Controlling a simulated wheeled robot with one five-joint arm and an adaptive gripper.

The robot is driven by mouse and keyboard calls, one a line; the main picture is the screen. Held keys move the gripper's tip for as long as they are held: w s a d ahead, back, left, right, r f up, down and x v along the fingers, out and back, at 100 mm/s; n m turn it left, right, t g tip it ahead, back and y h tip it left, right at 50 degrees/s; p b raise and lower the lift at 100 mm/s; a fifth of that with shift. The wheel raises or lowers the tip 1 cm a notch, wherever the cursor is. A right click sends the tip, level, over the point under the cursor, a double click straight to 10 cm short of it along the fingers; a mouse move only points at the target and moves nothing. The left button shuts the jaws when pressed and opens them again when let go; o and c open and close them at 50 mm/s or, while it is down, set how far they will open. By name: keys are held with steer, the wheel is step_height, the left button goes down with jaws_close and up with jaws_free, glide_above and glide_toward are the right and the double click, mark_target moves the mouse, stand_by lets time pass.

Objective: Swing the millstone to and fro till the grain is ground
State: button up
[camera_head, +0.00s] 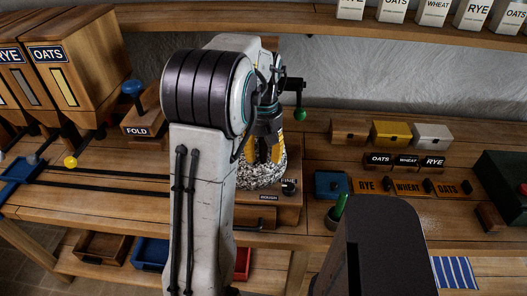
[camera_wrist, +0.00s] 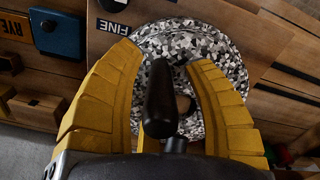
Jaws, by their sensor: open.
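The round, black-and-white speckled millstone (camera_head: 262,177) sits on a wooden base on the bench, partly hidden by my arm in the head view. In the wrist view the millstone (camera_wrist: 226,58) fills the top middle, with an upright black handle (camera_wrist: 160,100) in front of it. My gripper (camera_head: 265,158) points down over the stone. In the wrist view its yellow fingers (camera_wrist: 164,58) are spread, one on each side of the handle, with visible gaps. The fingers hold nothing. A FINE label (camera_wrist: 113,27) is beside the stone. No grain can be made out.
Wooden OATS (camera_head: 92,55) and RYE hoppers stand at the left, near a FOLD block with a blue knob (camera_head: 132,88). RYE, WHEAT and OATS plates (camera_head: 408,187) and small boxes (camera_head: 390,133) lie at the right. Cartons (camera_head: 436,12) stand on a shelf above.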

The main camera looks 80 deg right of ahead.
steer(key=shift+c, duration=0.3)
jaws_close()
